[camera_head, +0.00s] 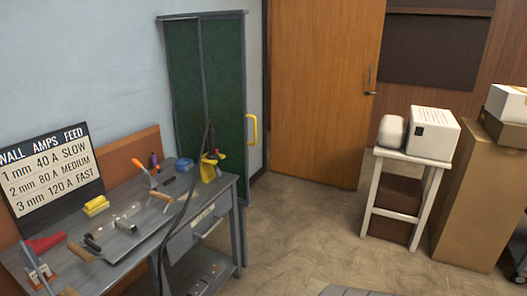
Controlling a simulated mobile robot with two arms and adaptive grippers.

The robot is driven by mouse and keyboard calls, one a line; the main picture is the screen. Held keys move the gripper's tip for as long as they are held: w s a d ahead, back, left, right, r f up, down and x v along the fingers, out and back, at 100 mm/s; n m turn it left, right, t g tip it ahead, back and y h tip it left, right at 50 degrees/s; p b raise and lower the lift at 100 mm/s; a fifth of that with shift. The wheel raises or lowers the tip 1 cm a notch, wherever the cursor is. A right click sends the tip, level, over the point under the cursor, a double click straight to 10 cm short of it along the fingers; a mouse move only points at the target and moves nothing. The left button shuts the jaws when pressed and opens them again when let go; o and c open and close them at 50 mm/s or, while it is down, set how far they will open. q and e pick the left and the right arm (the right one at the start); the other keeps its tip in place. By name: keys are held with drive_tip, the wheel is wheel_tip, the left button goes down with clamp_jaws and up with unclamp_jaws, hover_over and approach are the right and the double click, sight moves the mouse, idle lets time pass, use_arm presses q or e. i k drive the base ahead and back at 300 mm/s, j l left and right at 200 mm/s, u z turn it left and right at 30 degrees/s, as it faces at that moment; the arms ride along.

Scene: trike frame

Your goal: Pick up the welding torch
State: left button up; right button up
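The welding torch (212,142) appears to be the dark, slim tool standing at the right end of the grey workbench (205,192). It rests in or against a yellow holder (208,171); the exact contact is too small to tell. A dark cable (182,212) loops up beside it and hangs down over the bench's front edge. Neither of my grippers shows in the head view.
The bench holds yellow blocks (96,206), a blue box (184,165), a red item (46,243) and several hand tools. A settings board (50,172) stands behind. A green cabinet (190,80) is beyond. Floor (310,225) before the bench is clear.

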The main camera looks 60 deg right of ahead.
sight(212, 156)
drive_tip(key=z, duration=1.6)
